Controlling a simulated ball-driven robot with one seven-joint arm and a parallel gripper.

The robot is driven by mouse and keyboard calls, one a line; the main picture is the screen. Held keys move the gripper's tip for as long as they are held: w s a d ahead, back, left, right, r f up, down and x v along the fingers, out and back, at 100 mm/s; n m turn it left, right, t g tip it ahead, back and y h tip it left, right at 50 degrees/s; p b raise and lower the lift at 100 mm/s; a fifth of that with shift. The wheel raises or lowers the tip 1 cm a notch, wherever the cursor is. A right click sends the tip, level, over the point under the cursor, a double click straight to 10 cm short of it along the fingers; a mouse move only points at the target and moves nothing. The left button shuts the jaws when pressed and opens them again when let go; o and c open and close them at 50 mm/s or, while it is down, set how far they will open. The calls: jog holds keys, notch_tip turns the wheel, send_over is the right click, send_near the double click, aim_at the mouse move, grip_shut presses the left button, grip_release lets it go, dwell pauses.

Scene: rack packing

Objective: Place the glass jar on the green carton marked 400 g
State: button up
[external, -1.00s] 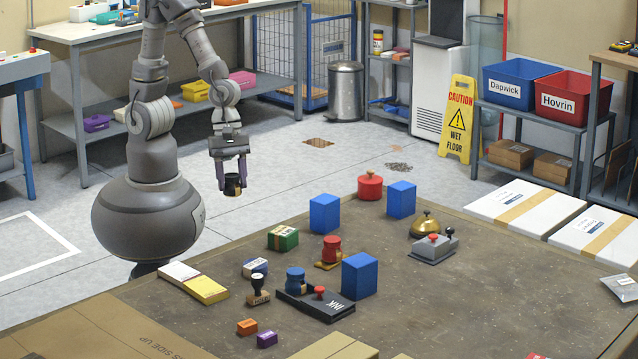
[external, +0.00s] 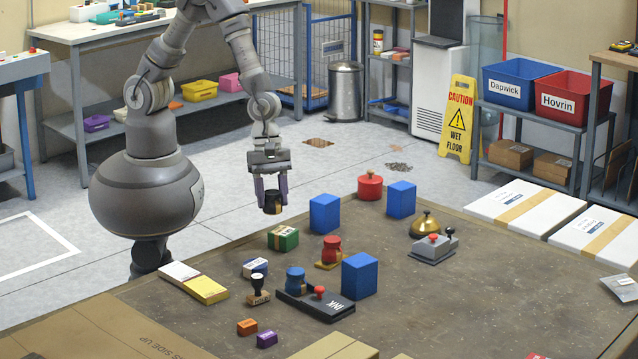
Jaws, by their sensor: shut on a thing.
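My gripper (external: 272,200) is shut on a small dark jar (external: 273,204) with a yellowish band, held upright in the air. It hangs just beyond the table's far left edge, up and slightly left of the green carton in the picture. The green carton (external: 283,239) sits on the brown table with a pale band across it. Its top is bare; its marking is too small to read.
Blue blocks (external: 324,213) (external: 360,276) stand right of the carton. The right of the table (external: 480,300) is largely clear.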

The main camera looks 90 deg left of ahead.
jog(key=shift+w+d+f, duration=0.1)
jog(key=shift+w+d, duration=0.3)
jog(key=shift+w, duration=0.2)
jog(key=shift+w+d+f, duration=0.1)
jog(key=shift+w+d, duration=0.25)
jog(key=shift+w, duration=0.2)
jog(key=b+x, duration=0.3)
jog(key=shift+a+f, duration=0.25)
jog(key=shift+f, duration=0.1)
jog(key=shift+r, duration=0.15)
jog(key=o, duration=1.1)
